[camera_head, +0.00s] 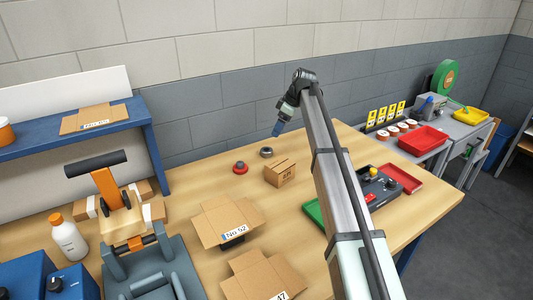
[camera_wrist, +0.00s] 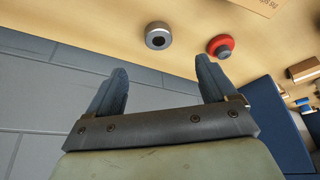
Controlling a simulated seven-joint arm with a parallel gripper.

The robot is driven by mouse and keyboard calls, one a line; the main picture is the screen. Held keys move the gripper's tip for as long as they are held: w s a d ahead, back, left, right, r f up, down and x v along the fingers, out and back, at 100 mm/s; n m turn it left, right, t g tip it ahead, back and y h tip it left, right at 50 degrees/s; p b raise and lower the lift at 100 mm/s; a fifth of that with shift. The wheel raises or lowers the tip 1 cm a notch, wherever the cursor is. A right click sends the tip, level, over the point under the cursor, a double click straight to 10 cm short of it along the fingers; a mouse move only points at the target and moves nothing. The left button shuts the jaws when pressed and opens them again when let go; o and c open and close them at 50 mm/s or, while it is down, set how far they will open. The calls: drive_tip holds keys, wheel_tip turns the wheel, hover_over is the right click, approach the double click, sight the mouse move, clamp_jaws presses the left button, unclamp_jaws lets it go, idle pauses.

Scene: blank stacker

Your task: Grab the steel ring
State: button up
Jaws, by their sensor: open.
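The steel ring (camera_head: 266,152) is a small grey ring with a dark centre. It lies flat on the wooden table near its back edge, by the wall. In the wrist view the steel ring (camera_wrist: 158,36) shows at the top, beyond and between the two fingertips. My gripper (camera_head: 277,129) is above the back of the table, apart from the ring. In the wrist view my gripper (camera_wrist: 160,76) has its two blue-grey fingers wide apart with nothing between them.
A red round part (camera_head: 240,168) lies left of the ring, and a small cardboard box (camera_head: 280,173) stands in front of it. The grey block wall (camera_head: 220,120) rises close behind. An open carton (camera_head: 228,220) sits nearer the front. Bare table (camera_head: 190,185) lies left of the red part.

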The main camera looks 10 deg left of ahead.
sight(267, 149)
drive_tip(key=x, duration=1.3)
drive_tip(key=shift+w+a+r, duration=0.1)
drive_tip(key=shift+w+a, duration=0.05)
drive_tip(key=shift+w, duration=0.05)
drive_tip(key=c, duration=1.2)
drive_tip(key=shift+c, duration=0.7)
drive_tip(key=shift+r, duration=0.15)
